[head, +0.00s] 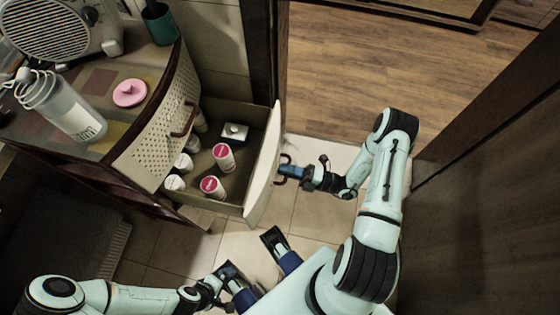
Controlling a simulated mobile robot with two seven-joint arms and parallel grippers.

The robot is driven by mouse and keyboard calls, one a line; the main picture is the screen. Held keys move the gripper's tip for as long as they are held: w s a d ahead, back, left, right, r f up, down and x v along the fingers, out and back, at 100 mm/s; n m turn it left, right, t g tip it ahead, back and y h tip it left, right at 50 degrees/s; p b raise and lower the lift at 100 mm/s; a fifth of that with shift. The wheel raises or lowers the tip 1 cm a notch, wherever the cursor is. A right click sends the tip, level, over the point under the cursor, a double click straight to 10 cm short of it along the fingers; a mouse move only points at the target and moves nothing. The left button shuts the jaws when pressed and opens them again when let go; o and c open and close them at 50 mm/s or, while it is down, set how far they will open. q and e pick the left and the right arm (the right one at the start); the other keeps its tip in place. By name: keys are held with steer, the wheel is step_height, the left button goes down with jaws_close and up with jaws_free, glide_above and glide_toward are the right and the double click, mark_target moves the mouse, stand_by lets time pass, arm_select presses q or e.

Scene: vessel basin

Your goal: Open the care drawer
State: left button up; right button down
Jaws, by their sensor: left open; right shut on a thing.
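The care drawer (264,170) is pulled out of the cabinet, its pale front panel standing well clear of the cabinet body. Inside it are several white bottles and jars, two with pink lids (222,152), and a small white box (235,131). My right gripper (286,171) is at the outer face of the drawer front, shut on its dark curved handle (283,160); the fingers partly hide the handle. My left gripper (252,256) is open and empty, low in the view over the floor tiles, apart from the drawer.
The cabinet top (150,55) holds a heater-like appliance (55,28), a clear bottle (68,110), a pink round lid (129,92) and a teal cup (160,24). A perforated door with a handle (160,135) is left of the drawer. A dark wall (490,220) stands right.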

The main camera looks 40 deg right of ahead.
steer(key=shift+s+d, duration=0.4)
steer(key=shift+s, duration=0.2)
steer(key=c, duration=1.3)
jaws_free()
steer(key=shift+c, duration=0.2)
steer(key=v, duration=1.3)
steer(key=shift+s+d, duration=0.15)
steer(key=shift+d, duration=0.05)
